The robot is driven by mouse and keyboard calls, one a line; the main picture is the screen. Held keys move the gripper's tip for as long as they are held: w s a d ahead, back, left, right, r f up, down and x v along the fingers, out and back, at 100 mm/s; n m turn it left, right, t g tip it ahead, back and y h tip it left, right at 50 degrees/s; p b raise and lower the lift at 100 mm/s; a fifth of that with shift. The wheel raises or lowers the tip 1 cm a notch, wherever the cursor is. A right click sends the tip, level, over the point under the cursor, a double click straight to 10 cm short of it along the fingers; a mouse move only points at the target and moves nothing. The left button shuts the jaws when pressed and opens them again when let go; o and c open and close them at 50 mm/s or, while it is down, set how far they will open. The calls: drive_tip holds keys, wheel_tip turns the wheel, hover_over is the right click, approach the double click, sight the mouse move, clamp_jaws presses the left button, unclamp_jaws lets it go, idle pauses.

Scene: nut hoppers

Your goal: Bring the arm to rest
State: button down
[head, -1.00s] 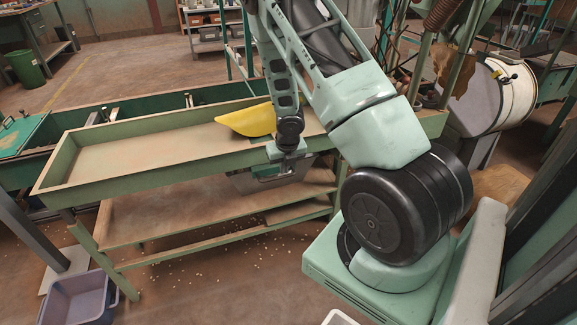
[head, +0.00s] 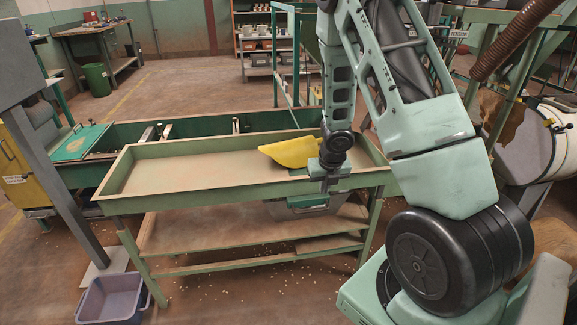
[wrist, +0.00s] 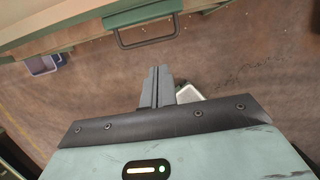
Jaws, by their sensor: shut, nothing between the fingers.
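My gripper shows in the head view (head: 325,186) at the near edge of the green table, pointing down. Its fingers are together and empty, and they show in the wrist view (wrist: 157,88) above the brown floor. My arm reaches from the lower right up and over to the table. A yellow scoop (head: 290,152) lies on the table's tray top, just behind and left of the gripper, and does not appear to be held.
The green table (head: 160,197) has a raised rim and a lower shelf (head: 190,232). A purple tub (head: 108,298) stands on the floor at the lower left. Several small nuts are scattered on the floor.

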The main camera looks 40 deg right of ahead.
drive_tip(key=w+a+r+m+p, duration=0.1)
drive_tip(key=a+r+m+p, duration=0.1)
drive_tip(key=a+r+m, duration=0.45)
drive_tip(key=w+a+r+m+p, duration=0.25)
drive_tip(key=a+r, duration=0.55)
drive_tip(key=a, duration=0.4)
drive_tip(key=s+a+r+m+p, duration=0.1)
drive_tip(key=s+a+r+m, duration=0.3)
drive_tip(key=s+a, duration=0.3)
drive_tip(key=s+a+r+m+g+y+p, duration=0.1)
drive_tip(key=s+a+r+m+p, duration=0.1)
drive_tip(key=s+a+r+m, duration=0.2)
drive_tip(key=s+a+r+m+g+y+p, duration=0.1)
drive_tip(key=s+a+r+m, duration=0.4)
drive_tip(key=s+a, duration=0.5)
drive_tip(key=shift+s+r, duration=0.25)
drive_tip(key=shift+s, duration=0.95)
